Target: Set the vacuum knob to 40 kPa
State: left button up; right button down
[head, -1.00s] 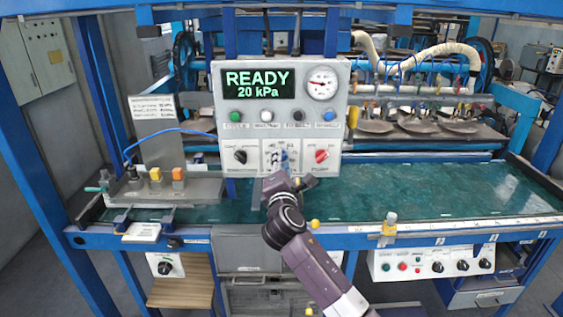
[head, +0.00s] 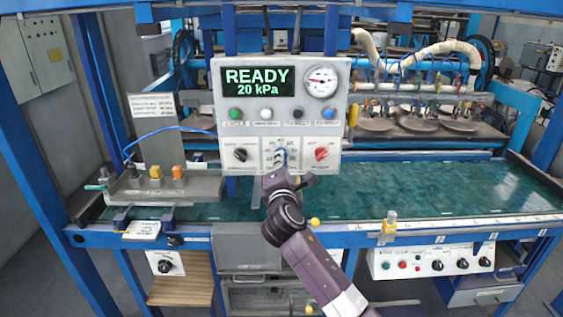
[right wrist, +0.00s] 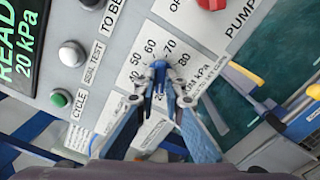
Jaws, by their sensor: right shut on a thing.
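The vacuum knob (head: 281,153) is on the lower middle of the grey control panel (head: 345,110). In the right wrist view the blue knob (right wrist: 171,84) sits below a printed dial scale with numbers such as 50, 60, 70 and 80 and "kPa". My right gripper (head: 279,159) is at the knob in the head view. In the right wrist view its fingers (right wrist: 167,92) are shut on the knob, one on each side, and cover part of the scale. The display (head: 258,82) reads READY and 20 kPa. My left gripper is not in view.
A red pump knob (head: 322,154) is right of the vacuum knob, and a black knob (head: 240,155) is left of it. Coloured push buttons (head: 265,115) line the panel above. A round gauge (head: 320,82) sits at upper right. A green table surface (head: 440,190) lies right.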

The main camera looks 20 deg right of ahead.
jog(key=shift+f+m+b, duration=0.15)
jog(key=shift+m+b, duration=3.15)
jog(key=shift+m, duration=4.2)
jog(key=c, duration=2)
grip_release()
jog(key=shift+r, duration=0.2)
notch_tip(320, 180, up, 10)
jog(key=shift+f, duration=0.15)
